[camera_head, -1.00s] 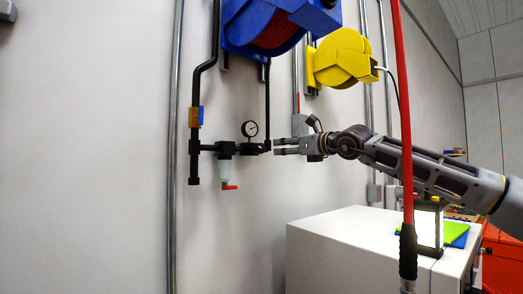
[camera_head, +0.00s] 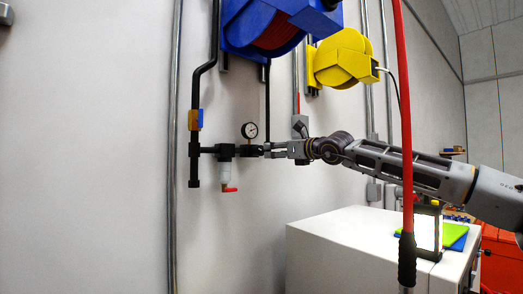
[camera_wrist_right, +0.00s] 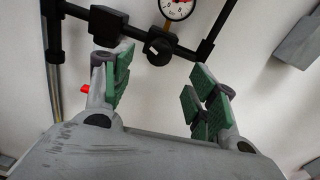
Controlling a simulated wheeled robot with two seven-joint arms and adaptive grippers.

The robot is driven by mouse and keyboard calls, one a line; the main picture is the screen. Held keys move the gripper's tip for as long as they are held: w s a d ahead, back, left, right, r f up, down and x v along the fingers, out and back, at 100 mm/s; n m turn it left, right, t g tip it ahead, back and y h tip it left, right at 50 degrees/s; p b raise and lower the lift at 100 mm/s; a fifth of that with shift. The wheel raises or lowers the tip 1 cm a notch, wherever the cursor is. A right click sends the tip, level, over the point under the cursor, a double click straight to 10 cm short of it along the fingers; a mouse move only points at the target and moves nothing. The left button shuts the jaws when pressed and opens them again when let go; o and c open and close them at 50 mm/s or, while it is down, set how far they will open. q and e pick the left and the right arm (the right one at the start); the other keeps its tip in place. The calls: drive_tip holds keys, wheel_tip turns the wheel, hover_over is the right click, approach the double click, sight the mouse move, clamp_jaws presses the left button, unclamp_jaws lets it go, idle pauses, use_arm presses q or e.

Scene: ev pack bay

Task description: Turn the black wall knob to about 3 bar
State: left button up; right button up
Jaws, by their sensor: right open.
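The black wall knob (camera_head: 250,151) sits on the dark pipe assembly, just below a round white pressure gauge (camera_head: 249,130). In the right wrist view the knob (camera_wrist_right: 158,50) shows a small white mark, and the gauge (camera_wrist_right: 177,9) is cut off at the top; its reading is too small to tell surely. My right gripper (camera_head: 270,149) is close to the knob from the right in the head view. In the wrist view the gripper (camera_wrist_right: 160,82) is open and empty, with green pads apart and the knob beyond them, roughly between them. My left gripper is out of view.
The clear filter bowl (camera_head: 225,171) with a red lever (camera_head: 230,189) hangs left of the knob. A blue hose reel (camera_head: 265,25) and yellow reel (camera_head: 342,60) are above. A red hose (camera_head: 403,120) hangs before my right arm. A white cabinet (camera_head: 340,235) stands below.

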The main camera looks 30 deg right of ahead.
sight(262, 151)
drive_tip(key=shift+w+a+p, duration=0.15)
drive_tip(key=shift+w+p, duration=0.6)
drive_tip(key=shift+w, duration=0.75)
drive_tip(key=shift+w+a+p, duration=0.2)
drive_tip(key=shift+w+p, duration=0.5)
drive_tip(key=shift+w, duration=0.8)
drive_tip(key=shift+w+a+p, duration=0.15)
drive_tip(key=shift+w+p, duration=0.6)
drive_tip(key=shift+w, duration=0.75)
drive_tip(key=c, duration=1)
drive_tip(key=shift+c, duration=0.2)
